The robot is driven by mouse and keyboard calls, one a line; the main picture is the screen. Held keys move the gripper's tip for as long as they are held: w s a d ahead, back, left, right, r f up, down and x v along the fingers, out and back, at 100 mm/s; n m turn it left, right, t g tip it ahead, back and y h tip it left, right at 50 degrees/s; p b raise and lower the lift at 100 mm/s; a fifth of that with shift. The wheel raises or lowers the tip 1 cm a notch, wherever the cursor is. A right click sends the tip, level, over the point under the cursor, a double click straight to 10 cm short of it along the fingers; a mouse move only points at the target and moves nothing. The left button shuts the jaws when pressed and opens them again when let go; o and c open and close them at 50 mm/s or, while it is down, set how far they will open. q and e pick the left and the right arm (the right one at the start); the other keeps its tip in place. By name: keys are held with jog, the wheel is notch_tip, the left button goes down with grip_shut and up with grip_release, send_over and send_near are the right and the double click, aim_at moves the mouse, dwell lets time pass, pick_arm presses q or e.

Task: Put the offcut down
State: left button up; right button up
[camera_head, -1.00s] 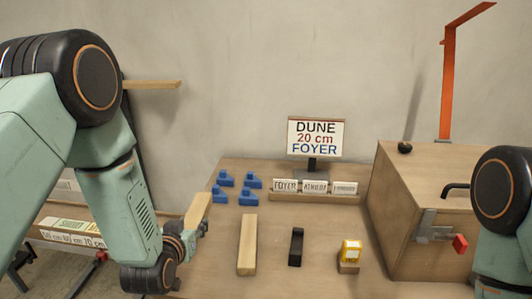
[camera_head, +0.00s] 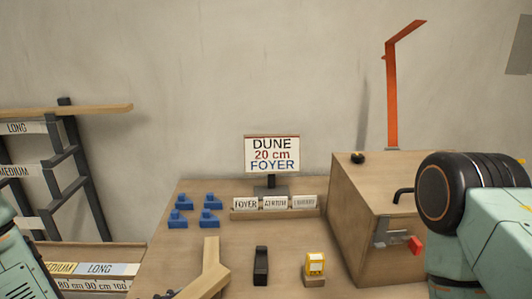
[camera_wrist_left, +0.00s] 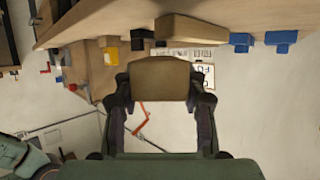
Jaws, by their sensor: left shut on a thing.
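My left gripper (camera_wrist_left: 160,100) is shut on a short pale wooden offcut (camera_wrist_left: 160,75), with one finger on each side of it. In the head view the held offcut (camera_head: 203,284) slants at the bottom edge, in front of a second wooden piece (camera_head: 211,250) on the bench (camera_head: 330,275). I cannot tell whether the two touch. The second piece also shows beyond the held one in the left wrist view (camera_wrist_left: 188,30). Only a dark bit of my left gripper shows at the bottom of the head view. My right gripper is out of view.
Several blue blocks (camera_head: 180,219), a black block (camera_head: 261,266) and a yellow-labelled block (camera_head: 315,266) are on the bench. A sign (camera_head: 272,155) reads "DUNE 20 cm FOYER", behind a labelled card strip (camera_head: 275,213). A wooden box (camera_head: 365,215) stands right, a rack (camera_head: 75,160) left.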

pick_arm(q)
jog(key=s+r+m+g+h, duration=0.2)
jog(key=s+r+m, duration=0.1)
jog(key=r, duration=0.5)
jog(key=shift+s+a+r+g+h, duration=0.3)
jog(key=shift+s+h, duration=0.1)
jog(key=shift+s, duration=0.15)
jog(key=shift+f, duration=0.15)
